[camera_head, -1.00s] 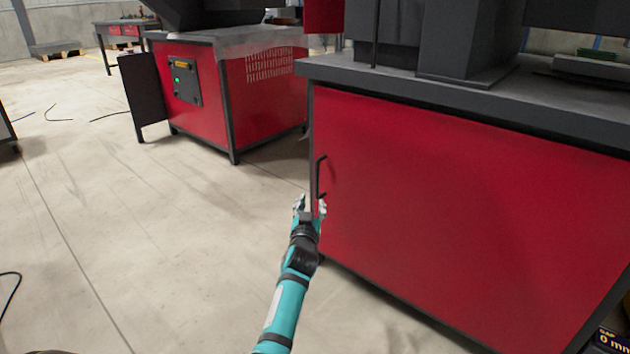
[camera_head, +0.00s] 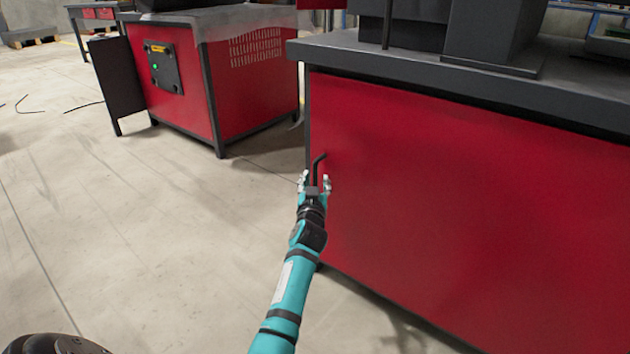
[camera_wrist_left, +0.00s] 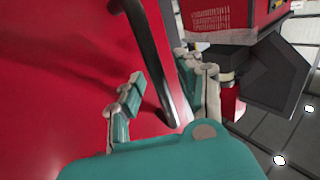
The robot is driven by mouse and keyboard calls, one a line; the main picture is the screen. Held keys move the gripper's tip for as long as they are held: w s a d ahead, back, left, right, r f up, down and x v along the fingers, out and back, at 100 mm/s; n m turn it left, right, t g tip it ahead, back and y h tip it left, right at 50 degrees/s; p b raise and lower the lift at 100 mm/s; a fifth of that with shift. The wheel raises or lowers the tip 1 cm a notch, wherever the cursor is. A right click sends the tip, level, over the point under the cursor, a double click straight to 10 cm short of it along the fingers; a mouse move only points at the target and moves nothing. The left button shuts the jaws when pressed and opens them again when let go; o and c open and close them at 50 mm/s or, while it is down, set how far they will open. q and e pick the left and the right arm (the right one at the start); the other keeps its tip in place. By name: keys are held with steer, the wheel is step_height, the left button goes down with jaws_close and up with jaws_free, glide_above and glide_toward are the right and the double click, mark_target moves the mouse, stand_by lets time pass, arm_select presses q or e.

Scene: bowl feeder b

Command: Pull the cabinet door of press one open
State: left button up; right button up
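The red cabinet door (camera_head: 450,200) fills the front of the near press and looks shut. Its dark bar handle (camera_head: 318,163) stands upright near the door's left edge. My left gripper (camera_head: 315,179) is at the handle's lower part, with its fingers spread. In the left wrist view, the handle (camera_wrist_left: 150,50) runs between the two open fingers (camera_wrist_left: 162,88), with one finger on each side. Neither finger clearly presses on the bar. The handle's lower end is close to the teal palm. My right gripper is not in view.
A grey worktop (camera_head: 430,85) overhangs the door. To the left stands another red press cabinet (camera_head: 250,90), with a dark panel (camera_head: 118,78) standing out from its left side. The concrete floor (camera_head: 140,230) left of my arm is clear.

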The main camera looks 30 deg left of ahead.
arm_select(q)
jaws_close()
steer(key=shift+s, duration=0.1)
stand_by(0.5)
